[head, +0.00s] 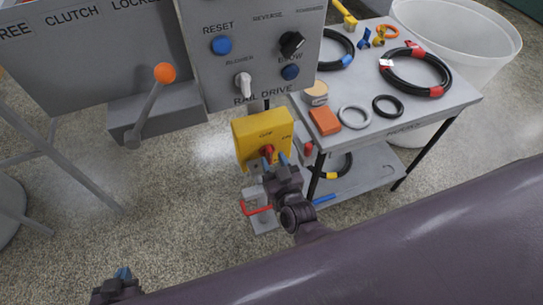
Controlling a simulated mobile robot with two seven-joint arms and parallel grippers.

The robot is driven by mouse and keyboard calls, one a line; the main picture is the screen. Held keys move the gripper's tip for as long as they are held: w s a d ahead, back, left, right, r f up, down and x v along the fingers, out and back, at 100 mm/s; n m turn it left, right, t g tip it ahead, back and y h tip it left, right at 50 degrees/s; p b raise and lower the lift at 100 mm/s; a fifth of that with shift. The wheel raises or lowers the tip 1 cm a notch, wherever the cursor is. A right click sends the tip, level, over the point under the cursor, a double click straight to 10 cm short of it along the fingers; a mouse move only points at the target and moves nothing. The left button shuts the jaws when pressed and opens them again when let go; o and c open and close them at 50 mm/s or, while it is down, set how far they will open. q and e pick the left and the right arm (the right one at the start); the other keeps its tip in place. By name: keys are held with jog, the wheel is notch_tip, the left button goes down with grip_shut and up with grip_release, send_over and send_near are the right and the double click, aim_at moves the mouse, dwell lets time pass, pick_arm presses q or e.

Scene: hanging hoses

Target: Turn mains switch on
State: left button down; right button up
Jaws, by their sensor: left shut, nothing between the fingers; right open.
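The mains switch is a yellow box (250,128) with a red knob (268,151) on its face, in the middle of the head view. Small dark labels on the box are too small to read surely. My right gripper (274,161) is open, its blue fingertips at the red knob, one on each side as far as I can see. Whether they touch the knob I cannot tell, and the gripper hides part of the box's lower front. My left gripper (124,273) is shut and empty at the bottom left, far from the switch.
A grey control panel (215,75) with knobs and an orange-tipped lever (164,74) stands above left. A grey table (440,98) with hoses, rings and an orange block (324,121) is at right, beside a white bin (480,45). A red handle (256,210) sits low below the switch.

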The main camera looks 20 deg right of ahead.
jog(key=shift+w, duration=0.9)
grip_shut()
